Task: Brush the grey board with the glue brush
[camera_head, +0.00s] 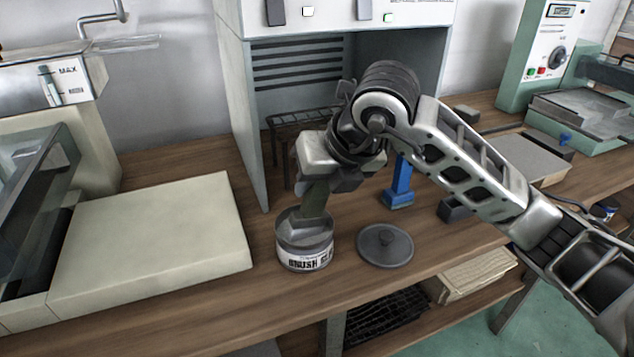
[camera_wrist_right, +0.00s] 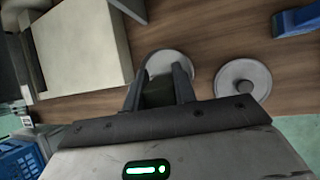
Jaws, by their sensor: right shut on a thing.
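My right gripper (camera_head: 322,180) points down over an open tin (camera_head: 306,258) whose label reads "BRUSH". It is shut on the glue brush (camera_head: 314,202), whose dark olive part reaches down into the tin. The brush's lower end is hidden inside the tin. In the right wrist view the dark brush (camera_wrist_right: 158,93) shows between the two fingers, in front of the tin's pale round (camera_wrist_right: 170,65). A grey board (camera_head: 530,158) lies flat on the bench to the right, partly behind my right arm. My left gripper is not in view.
A round grey lid (camera_head: 385,246) lies just right of the tin. A blue tool (camera_head: 399,185) stands behind the lid. A large cream slab (camera_head: 155,245) fills the left, and an open cabinet (camera_head: 240,110) stands behind. A green machine (camera_head: 540,55) is at the back right.

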